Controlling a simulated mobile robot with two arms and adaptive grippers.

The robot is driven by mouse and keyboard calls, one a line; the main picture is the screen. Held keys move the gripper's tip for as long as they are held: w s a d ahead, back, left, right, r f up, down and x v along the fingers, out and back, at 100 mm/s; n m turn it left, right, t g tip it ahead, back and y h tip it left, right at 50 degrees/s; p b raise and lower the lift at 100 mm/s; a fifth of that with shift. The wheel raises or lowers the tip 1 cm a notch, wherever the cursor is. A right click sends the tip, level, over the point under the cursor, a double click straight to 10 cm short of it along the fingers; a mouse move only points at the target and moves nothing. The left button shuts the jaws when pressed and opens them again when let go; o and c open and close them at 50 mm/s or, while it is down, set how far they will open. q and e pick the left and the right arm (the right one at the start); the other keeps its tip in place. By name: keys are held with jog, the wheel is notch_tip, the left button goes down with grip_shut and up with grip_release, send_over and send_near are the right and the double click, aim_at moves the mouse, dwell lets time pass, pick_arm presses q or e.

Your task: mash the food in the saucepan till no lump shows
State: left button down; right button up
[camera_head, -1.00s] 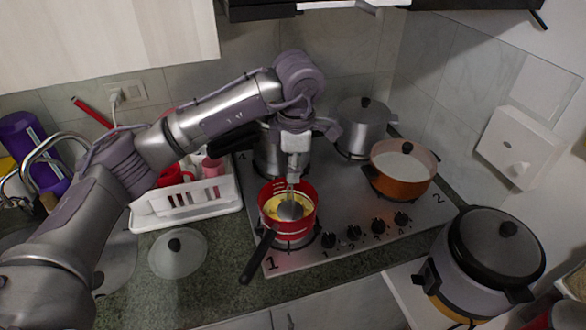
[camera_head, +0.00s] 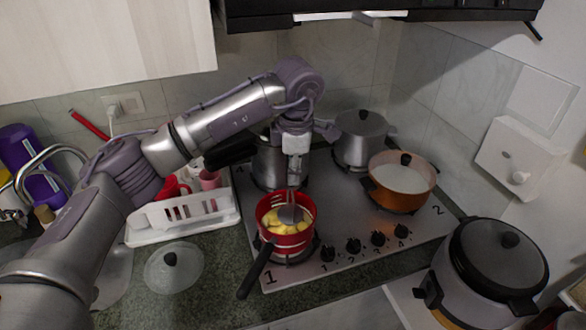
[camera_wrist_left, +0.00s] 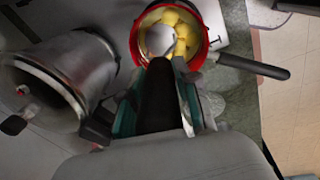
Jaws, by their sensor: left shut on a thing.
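A red saucepan (camera_head: 287,241) with a black handle stands on the front-left burner. Yellow food (camera_head: 280,227) in it shows as distinct lumps; in the left wrist view the lumps (camera_wrist_left: 184,22) lie around the tool's head. My left gripper (camera_head: 294,166) is above the pan, shut on the dark handle of a masher. The masher's grey round head (camera_head: 291,214) is inside the pan, toward its back; whether it touches the food is unclear. The wrist view shows the dark handle (camera_wrist_left: 157,100) between the fingers. My right gripper is not in view.
A steel pot (camera_head: 268,165) stands close behind the saucepan, near my gripper. An orange pot (camera_head: 400,189) and a lidded pot (camera_head: 361,150) are on the right burners. A white dish rack (camera_head: 160,236) and glass lid (camera_head: 174,275) lie left. A cooker (camera_head: 484,280) is right.

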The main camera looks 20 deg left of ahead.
pick_arm(q)
jog(key=shift+f+b, duration=1.55)
jog(key=shift+f, duration=0.65)
jog(key=shift+r, duration=0.1)
jog(key=shift+r+p, duration=1.25)
jog(key=shift+r, duration=1.05)
